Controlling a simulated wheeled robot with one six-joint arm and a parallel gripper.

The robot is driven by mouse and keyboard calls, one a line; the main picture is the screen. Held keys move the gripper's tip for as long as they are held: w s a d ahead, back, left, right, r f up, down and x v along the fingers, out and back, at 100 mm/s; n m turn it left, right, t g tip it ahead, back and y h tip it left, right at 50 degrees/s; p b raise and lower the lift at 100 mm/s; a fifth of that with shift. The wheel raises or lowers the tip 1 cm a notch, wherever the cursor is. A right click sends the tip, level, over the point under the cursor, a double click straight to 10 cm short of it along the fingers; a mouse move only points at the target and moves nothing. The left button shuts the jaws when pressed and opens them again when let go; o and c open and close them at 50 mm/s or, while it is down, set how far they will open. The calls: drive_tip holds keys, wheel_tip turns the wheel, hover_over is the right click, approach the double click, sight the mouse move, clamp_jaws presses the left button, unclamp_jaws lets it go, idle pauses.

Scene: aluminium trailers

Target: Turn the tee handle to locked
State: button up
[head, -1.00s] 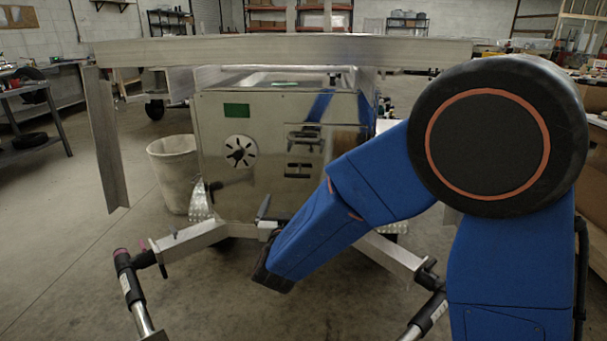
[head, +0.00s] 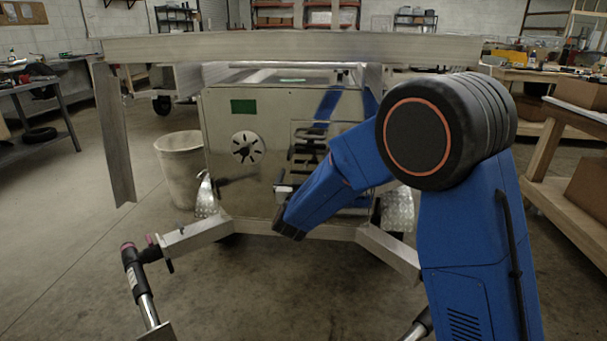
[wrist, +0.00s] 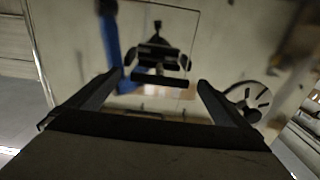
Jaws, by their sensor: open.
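The tee handle (wrist: 160,55) is a dark fitting with crossbars on the shiny metal box face, seen in the wrist view between and beyond my fingers. In the head view the dark handle fittings (head: 306,150) sit on the box front, partly behind my blue arm. Whether the handle is locked cannot be told. My gripper (wrist: 160,82) is open, with its two dark fingers apart and nothing between them; it appears short of the panel. In the head view my gripper (head: 281,183) is small, below and left of the fittings, mostly hidden by my arm.
The metal box (head: 230,190) carries a round slotted vent (head: 247,147) and a green label (head: 244,106). A long aluminium beam (head: 290,46) crosses above it. Trailer frame rails (head: 195,238) spread in front. A bin (head: 180,170) stands left; wooden benches (head: 560,180) are right.

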drive_tip(key=shift+w, duration=1.15)
drive_tip(key=shift+c, duration=0.6)
drive_tip(key=c, duration=0.9)
